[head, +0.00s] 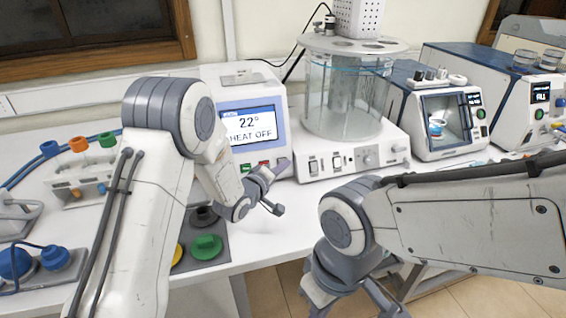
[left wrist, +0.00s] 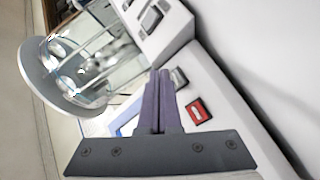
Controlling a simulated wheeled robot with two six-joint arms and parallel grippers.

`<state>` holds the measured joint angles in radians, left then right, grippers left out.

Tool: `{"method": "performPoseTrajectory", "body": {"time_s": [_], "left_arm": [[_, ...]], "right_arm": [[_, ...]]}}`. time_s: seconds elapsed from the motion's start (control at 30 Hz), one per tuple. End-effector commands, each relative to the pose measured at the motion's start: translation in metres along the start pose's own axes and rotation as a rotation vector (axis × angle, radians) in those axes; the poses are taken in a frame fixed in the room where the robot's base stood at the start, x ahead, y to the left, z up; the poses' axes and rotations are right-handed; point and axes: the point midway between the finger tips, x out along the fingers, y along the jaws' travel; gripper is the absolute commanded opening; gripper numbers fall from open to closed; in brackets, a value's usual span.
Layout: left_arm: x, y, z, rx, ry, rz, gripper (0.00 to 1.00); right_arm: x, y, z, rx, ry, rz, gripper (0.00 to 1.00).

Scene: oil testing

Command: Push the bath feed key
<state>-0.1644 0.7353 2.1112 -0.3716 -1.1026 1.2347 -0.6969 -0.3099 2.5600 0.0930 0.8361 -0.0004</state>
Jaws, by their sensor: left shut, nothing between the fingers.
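The bath controller (head: 238,85) is a white box with a screen reading 22° and HEAT OFF. Below its screen are a green key (head: 245,167) and a red key (head: 263,163); the red key also shows in the left wrist view (left wrist: 199,110). A grey key (left wrist: 179,77) sits beside the red one. I cannot read which is the bath feed key. My left gripper (head: 266,178) is shut and empty before the controller's lower front. Its fingers (left wrist: 160,75) point near the grey key; contact is unclear. My right gripper (head: 350,292) is low at the bottom, partly cut off.
A glass bath (head: 345,100) on a white switch base (head: 350,155) stands right of the controller. Blue-sided instruments (head: 440,125) stand farther right. A rack with coloured caps (head: 80,180) and a grey mat with coloured knobs (head: 205,245) lie left.

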Motion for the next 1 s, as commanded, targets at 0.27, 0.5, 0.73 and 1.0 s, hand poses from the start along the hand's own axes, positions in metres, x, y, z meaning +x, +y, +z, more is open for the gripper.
{"method": "performPoseTrajectory", "body": {"time_s": [0.27, 0.5, 0.73, 1.0], "left_arm": [[-0.02, 0.016, 0.015, 0.0, -0.001, 0.0, 0.0], [-0.03, 0.022, 0.021, 0.001, 0.0, 0.0, 0.0], [-0.03, 0.022, 0.022, 0.001, 0.001, 0.0, 0.0], [-0.03, 0.022, 0.021, 0.001, 0.001, -0.001, 0.0]], "right_arm": [[-0.005, 0.0, 0.0, 0.0, 0.0, 0.0, 0.0], [-0.006, 0.0, 0.0, 0.0, 0.0, 0.0, 0.0], [-0.006, 0.0, 0.0, 0.0, 0.0, 0.0, 0.0], [-0.006, 0.0, 0.0, 0.0, 0.0, 0.0, 0.0]]}}
